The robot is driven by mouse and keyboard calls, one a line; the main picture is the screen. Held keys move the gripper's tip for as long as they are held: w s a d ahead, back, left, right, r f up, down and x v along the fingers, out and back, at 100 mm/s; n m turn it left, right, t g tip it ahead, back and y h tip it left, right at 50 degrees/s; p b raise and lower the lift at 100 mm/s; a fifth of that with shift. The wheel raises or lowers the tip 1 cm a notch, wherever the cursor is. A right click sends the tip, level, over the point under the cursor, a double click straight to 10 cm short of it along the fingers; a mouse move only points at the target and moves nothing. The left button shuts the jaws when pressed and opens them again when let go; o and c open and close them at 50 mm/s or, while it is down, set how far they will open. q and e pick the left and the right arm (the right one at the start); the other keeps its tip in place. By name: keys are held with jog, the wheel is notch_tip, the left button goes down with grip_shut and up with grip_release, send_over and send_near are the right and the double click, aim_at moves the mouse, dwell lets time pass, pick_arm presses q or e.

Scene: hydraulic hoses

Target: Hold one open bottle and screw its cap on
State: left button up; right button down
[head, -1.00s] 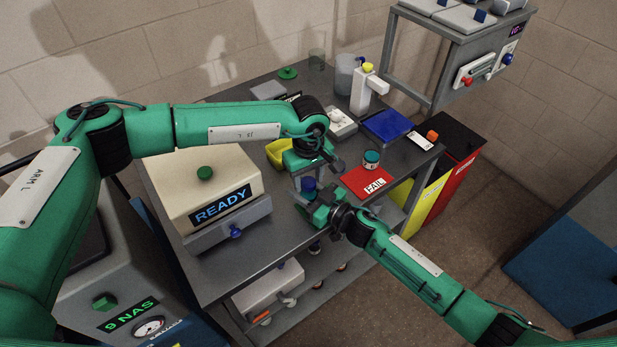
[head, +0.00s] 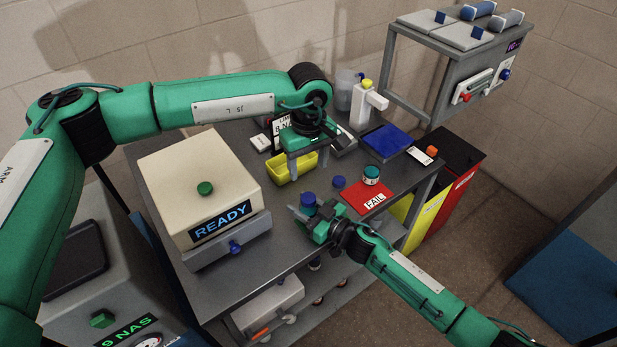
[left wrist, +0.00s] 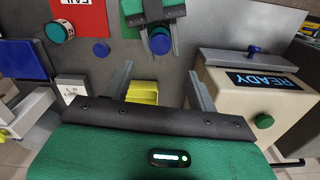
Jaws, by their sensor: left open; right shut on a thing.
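A bottle with a dark blue cap-like top (head: 308,199) is held in my right gripper (head: 311,214) near the table's front edge. Its body is mostly hidden by the fingers, and I cannot tell whether the top is seated. The blue top shows in the left wrist view (left wrist: 160,41), with part of my right gripper (left wrist: 147,12) behind it. A separate small blue cap (head: 339,182) lies on the table beside the red FAIL card; it also shows in the left wrist view (left wrist: 101,48). My left gripper (head: 308,168) is open and empty above the yellow tray, apart from the bottle.
The yellow tray (head: 282,171) stands behind the held bottle. The cream READY machine (head: 190,180) fills the table's left. A blue pad (head: 388,142) and white dispenser (head: 362,108) are at the back right.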

pick_arm(q)
jog(key=shift+r, duration=0.65)
pick_arm(e)
jog(key=c, duration=0.7)
grip_release()
jog(key=shift+c, duration=0.2)
jog(key=shift+s+d, duration=0.1)
pick_arm(q)
notch_tip(320, 180, down, 3)
jog(key=b, duration=0.3)
jog(key=shift+f, duration=0.25)
pick_arm(e)
jog(key=v, duration=1.3)
jog(key=shift+d, duration=0.2)
jog(key=shift+s, duration=0.15)
